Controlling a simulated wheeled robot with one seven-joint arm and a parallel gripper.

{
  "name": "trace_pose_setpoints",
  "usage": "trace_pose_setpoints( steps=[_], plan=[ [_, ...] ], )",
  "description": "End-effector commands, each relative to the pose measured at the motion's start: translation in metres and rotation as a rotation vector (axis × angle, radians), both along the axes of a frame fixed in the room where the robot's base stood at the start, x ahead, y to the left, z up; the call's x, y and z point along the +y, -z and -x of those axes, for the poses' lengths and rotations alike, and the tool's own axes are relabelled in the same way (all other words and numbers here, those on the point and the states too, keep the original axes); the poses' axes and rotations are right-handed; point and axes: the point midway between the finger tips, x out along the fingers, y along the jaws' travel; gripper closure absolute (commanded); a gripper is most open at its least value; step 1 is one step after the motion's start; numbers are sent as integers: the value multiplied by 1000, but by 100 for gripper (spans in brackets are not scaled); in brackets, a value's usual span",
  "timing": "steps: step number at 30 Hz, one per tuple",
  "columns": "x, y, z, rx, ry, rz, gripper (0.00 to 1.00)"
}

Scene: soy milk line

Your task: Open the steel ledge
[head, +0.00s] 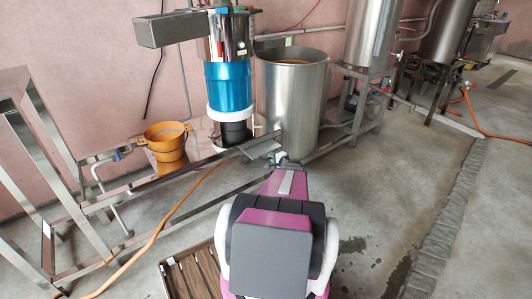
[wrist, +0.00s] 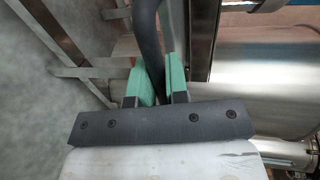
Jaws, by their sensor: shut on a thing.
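The steel ledge (head: 260,145) is a small grey metal piece jutting out from the frame, between the blue machine and the large steel tank. My gripper (head: 282,160) is at its right end, low in front of the tank. In the wrist view my green fingers (wrist: 159,82) stand on both sides of a dark curved bar (wrist: 148,38) and are shut on it. How the bar joins the ledge cannot be made out. My arm and wrist hide part of the area below the ledge.
The blue and steel machine (head: 229,88) stands left of the large open tank (head: 291,105). An orange bucket (head: 166,146) sits on the steel frame further left. A wooden slatted pallet (head: 190,275) lies at front left. The concrete floor (head: 400,190) on the right is clear.

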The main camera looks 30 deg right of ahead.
Motion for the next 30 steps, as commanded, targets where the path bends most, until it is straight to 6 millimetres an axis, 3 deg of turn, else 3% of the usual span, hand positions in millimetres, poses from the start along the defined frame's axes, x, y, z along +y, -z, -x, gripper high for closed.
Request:
trace_pose_setpoints(
  steps=[1, 6, 12, 18, 29, 30],
  plan=[
    [0, -2, 19, 2, 4, 0, 100],
    [-4, -1, 63, 2, 4, -1, 100],
    [-7, -1, 97, 1, 2, 0, 100],
    [-9, 0, 112, 1, 2, 0, 100],
    [-9, 0, 113, 1, 0, 1, 100],
    [-9, 0, 113, 1, 0, 1, 82]
  ],
)
